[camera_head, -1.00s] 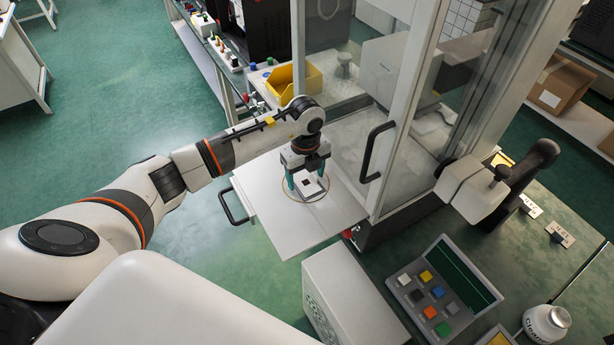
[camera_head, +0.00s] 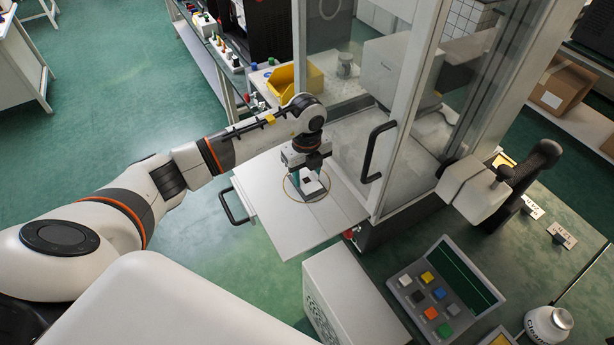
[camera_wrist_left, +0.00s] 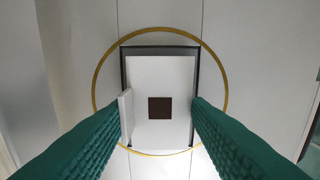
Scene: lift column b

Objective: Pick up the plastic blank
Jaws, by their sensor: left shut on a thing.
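The plastic blank (camera_head: 312,188) is a white block with a dark square on its top. It is within the yellow ring marked on the pale shelf (camera_head: 290,225) in front of the glass cabinet. In the left wrist view the blank (camera_wrist_left: 160,75) lies between the two green fingers, with a dark edge around it. My left gripper (camera_head: 308,182) points down and is shut on the blank; the fingers (camera_wrist_left: 159,112) reach its two sides. I cannot tell whether the blank is clear of the shelf. My right gripper is not in view.
The cabinet's black door handle (camera_head: 375,151) is close to the right of the gripper. A yellow bin (camera_head: 290,84) stands behind. A button panel (camera_head: 440,292) and a white box (camera_head: 350,295) are at the front right. Open green floor lies to the left.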

